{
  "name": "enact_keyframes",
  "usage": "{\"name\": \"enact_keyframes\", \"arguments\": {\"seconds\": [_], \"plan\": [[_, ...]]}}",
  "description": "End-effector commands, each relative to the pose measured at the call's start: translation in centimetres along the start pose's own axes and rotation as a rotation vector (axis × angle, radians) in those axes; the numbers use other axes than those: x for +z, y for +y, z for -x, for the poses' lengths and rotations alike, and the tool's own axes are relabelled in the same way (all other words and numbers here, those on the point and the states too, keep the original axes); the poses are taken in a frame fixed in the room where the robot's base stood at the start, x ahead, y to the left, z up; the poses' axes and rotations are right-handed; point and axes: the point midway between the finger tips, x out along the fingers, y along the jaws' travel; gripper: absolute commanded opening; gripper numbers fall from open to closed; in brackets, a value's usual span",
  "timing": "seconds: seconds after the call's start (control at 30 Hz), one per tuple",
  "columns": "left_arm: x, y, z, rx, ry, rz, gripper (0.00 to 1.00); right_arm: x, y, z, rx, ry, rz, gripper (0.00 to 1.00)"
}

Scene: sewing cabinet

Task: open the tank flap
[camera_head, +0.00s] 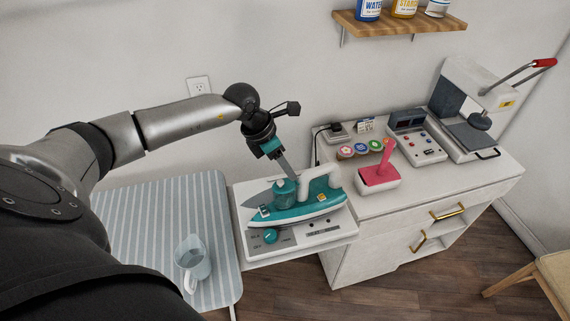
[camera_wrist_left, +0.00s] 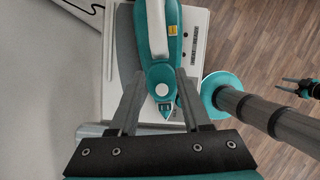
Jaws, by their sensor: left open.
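The teal and white steam iron (camera_head: 310,208) rests on its white base (camera_head: 340,231), its nose toward the left. A teal tank part (camera_head: 286,187) stands up near its front. I cannot clearly make out the flap or whether it is open. My left gripper (camera_head: 285,168) points down at this part from above. In the left wrist view the iron (camera_wrist_left: 160,75) runs up the middle, and the two fingers (camera_wrist_left: 160,92) are spread on either side of its front end. Whether they touch it I cannot tell. A small dark two-pronged shape (camera_wrist_left: 296,87), perhaps my right gripper, shows at the right edge.
A clear jug (camera_head: 195,262) stands on the striped ironing board (camera_head: 140,215) left of the base. Right of the iron, a cabinet (camera_head: 400,205) carries a pink holder (camera_head: 378,178), round colored pieces (camera_head: 360,147), a control box (camera_head: 418,142) and a heat press (camera_head: 468,115).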

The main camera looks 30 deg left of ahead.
Motion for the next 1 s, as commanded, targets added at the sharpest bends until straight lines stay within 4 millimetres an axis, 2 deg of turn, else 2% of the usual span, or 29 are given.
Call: {"name": "enact_keyframes", "arguments": {"seconds": [0.07,0.4,1.0], "plan": [[-0.01,0.01,0.02,0.000,0.000,0.000,0.37,-0.01,-0.03,0.00,0.000,0.000,0.000,0.50],[0.00,0.02,0.05,0.000,0.000,0.000,0.00,-0.03,-0.10,0.00,-0.001,0.000,0.000,0.50],[0.00,0.02,0.05,0.000,0.000,0.000,0.00,-0.07,-0.27,0.00,-0.004,0.001,0.000,0.50]]}}
